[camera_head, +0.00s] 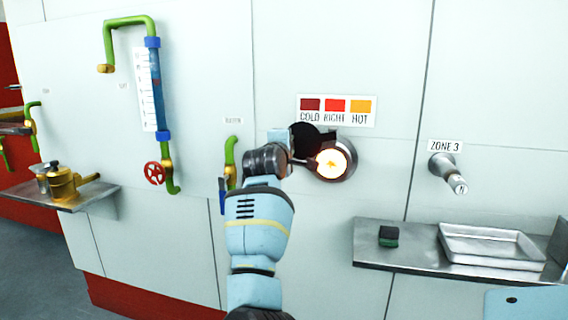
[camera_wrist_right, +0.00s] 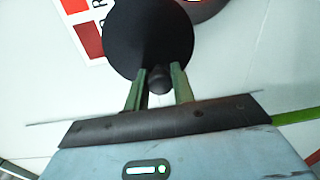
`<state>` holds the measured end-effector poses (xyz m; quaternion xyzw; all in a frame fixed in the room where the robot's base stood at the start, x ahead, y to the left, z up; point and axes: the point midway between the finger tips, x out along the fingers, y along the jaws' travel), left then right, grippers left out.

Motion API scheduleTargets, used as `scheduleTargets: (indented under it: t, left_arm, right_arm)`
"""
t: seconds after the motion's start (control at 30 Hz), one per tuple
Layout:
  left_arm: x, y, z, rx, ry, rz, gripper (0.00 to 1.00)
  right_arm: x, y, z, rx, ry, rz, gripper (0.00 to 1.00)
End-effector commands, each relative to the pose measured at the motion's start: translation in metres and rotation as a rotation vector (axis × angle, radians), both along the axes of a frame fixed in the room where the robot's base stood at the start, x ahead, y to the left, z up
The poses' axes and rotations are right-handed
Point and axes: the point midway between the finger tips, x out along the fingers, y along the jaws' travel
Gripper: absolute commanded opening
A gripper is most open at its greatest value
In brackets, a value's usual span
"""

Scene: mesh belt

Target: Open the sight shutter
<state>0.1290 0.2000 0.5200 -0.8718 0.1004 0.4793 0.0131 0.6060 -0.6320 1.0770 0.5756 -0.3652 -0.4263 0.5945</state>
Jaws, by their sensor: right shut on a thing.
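The sight shutter (camera_head: 306,136) is a black disc at the upper left of the round sight port (camera_head: 334,160). It is swung aside, and most of the port shows a bright yellow-orange glow. My right gripper (camera_head: 298,161) is at the lower left of the disc, partly hidden by its own wrist. In the right wrist view the black shutter (camera_wrist_right: 150,35) fills the top middle. The green fingers of the right gripper (camera_wrist_right: 158,82) are shut on the small dark knob (camera_wrist_right: 159,77) at the disc's edge. My left gripper is not in view.
A colour card (camera_head: 336,110) reading COLD, RIGHT, HOT is above the port. A ZONE 3 knob (camera_head: 446,170) is to the right. A shelf below holds a metal tray (camera_head: 490,246) and a dark green-black block (camera_head: 388,236). Green pipes and a red valve wheel (camera_head: 154,172) are left.

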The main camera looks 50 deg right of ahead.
Motion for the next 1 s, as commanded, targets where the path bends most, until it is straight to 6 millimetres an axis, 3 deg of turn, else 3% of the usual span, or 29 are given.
scheduleTargets:
  t: [0.5,1.0]
  left_arm:
    - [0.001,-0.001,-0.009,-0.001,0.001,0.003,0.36]
    - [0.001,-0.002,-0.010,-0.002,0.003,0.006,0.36]
  right_arm:
    - [0.001,-0.006,0.048,0.160,-0.391,0.004,0.00]
    - [-0.004,-0.008,0.063,0.213,-0.521,0.001,0.00]
